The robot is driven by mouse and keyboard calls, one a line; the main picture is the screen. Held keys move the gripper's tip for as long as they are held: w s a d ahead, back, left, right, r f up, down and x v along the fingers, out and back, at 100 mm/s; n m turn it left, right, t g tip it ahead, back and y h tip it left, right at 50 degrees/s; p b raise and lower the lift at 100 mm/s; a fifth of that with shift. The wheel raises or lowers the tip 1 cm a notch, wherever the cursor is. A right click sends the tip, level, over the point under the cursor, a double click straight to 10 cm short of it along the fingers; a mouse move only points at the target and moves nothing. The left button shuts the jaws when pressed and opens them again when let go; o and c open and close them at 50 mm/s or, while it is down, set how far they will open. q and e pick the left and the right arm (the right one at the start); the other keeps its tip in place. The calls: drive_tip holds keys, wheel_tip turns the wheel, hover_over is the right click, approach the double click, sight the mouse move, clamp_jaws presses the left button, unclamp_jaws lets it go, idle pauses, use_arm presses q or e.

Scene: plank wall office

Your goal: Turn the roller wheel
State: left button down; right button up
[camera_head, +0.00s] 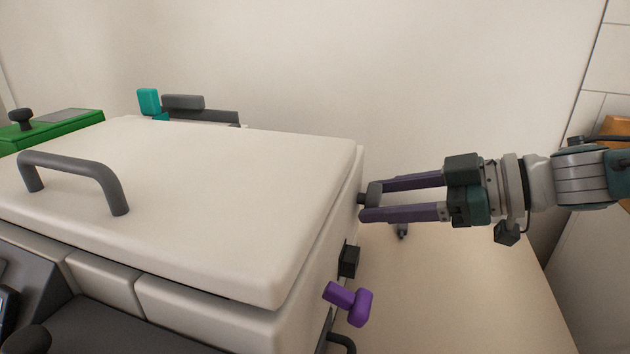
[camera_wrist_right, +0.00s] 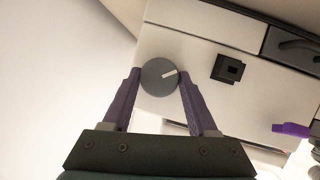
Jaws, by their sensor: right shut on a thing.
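The roller wheel (camera_wrist_right: 157,80) is a dark grey round knob with a light pointer mark, on the side wall of a large off-white machine (camera_head: 190,180). In the head view the wheel (camera_head: 373,193) sticks out from the machine's right side. My right gripper (camera_head: 368,199) has come in from the right with its two purple fingers on either side of the wheel, shut on it. In the right wrist view the fingertips (camera_wrist_right: 158,84) touch the wheel's rim on opposite sides. The pointer mark slants up to the right. My left gripper is not in view.
A black square socket (camera_head: 349,261) and a purple lever (camera_head: 348,302) sit on the same side, nearer the front. The machine's lid has a dark grey handle (camera_head: 75,170). A green device (camera_head: 60,128) stands at far left. The tabletop (camera_head: 450,290) right of the machine is mostly clear.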

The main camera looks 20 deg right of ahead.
drive_tip(key=n+t, duration=0.1)
drive_tip(key=n, duration=0.1)
drive_tip(key=n+t+h, duration=0.1)
drive_tip(key=n, duration=0.1)
drive_tip(key=shift+s+f+t, duration=0.1)
drive_tip(key=shift+f+t, duration=0.1)
drive_tip(key=shift+t, duration=0.2)
idle(0.4)
drive_tip(key=o, duration=1.4)
drive_tip(key=shift+c, duration=0.2)
drive_tip(key=shift+r, duration=0.1)
drive_tip(key=p+v, duration=0.1)
drive_tip(key=v, duration=0.8)
drive_tip(key=shift+s+d+p, duration=0.25)
drive_tip(key=shift+s+p, duration=0.1)
